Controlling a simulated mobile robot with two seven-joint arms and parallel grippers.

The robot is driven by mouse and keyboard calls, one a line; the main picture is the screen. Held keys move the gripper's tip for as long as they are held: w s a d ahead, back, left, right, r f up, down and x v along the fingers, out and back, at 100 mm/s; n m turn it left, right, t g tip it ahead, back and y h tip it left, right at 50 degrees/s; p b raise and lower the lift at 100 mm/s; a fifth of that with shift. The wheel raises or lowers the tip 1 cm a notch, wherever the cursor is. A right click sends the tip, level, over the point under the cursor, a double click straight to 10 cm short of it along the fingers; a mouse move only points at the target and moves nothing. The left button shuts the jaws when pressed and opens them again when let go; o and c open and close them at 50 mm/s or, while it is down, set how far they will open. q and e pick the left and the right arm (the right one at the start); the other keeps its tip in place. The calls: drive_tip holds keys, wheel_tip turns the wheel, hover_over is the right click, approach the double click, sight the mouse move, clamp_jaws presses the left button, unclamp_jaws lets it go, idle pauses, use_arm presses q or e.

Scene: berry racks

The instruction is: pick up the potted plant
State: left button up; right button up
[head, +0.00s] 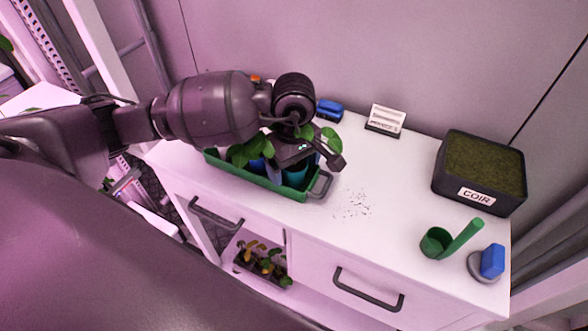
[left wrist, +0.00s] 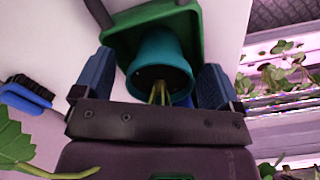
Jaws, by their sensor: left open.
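A teal pot (head: 295,174) with a green-leaved plant stands at the right end of a green tray (head: 240,178) on the white bench. My left gripper (head: 312,162) is over this pot and hides much of it and its plant. In the left wrist view the teal pot (left wrist: 160,62) lies between the two blue-padded fingers of my open left gripper (left wrist: 153,82), with gaps on both sides. Thin stems show at its mouth. A blue pot (head: 256,166) with leaves stands left of it in the tray. My right gripper is not in view.
A black coir box (head: 452,187), a green scoop (head: 437,243) and a blue-topped grey object (head: 490,263) stand at the right. A label stand (head: 384,122) and a blue brush (head: 329,110) are at the back. Dark crumbs (head: 353,204) lie beside the tray.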

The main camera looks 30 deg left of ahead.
use_arm(q)
drive_tip(key=c, duration=1.1)
drive_tip(key=shift+o, duration=0.2)
drive_tip(key=shift+r, duration=0.15)
